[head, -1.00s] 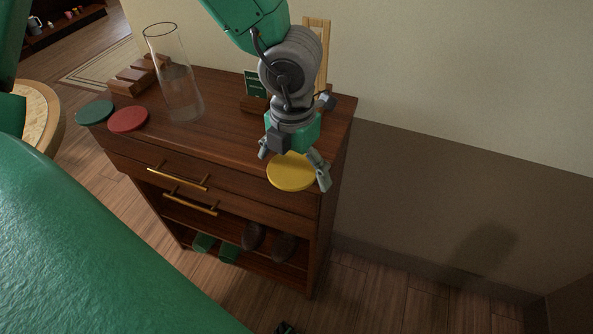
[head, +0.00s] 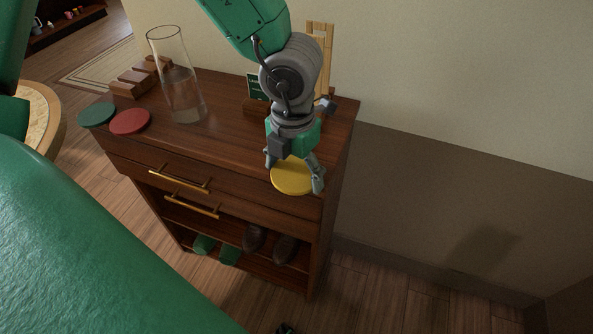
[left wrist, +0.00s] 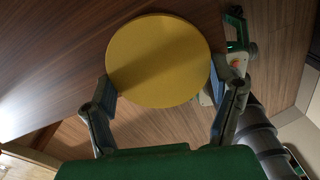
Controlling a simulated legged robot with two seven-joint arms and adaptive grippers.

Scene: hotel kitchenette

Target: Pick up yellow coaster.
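The yellow coaster (head: 291,178) is a flat round disc at the front right corner of the wooden cabinet's top. It fills the upper middle of the left wrist view (left wrist: 158,60). My left gripper (head: 293,178) points down at it, with one finger on each side. In the left wrist view both fingertips (left wrist: 160,90) appear to touch the coaster's opposite edges. I cannot tell whether the coaster is lifted off the top. My right gripper is not in view.
On the cabinet (head: 230,135) stand a glass vase (head: 180,90), a red coaster (head: 130,121), a green coaster (head: 97,115) and a small green card (head: 257,87) behind my left gripper. A wall (head: 450,110) rises behind. The cabinet top's middle is clear.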

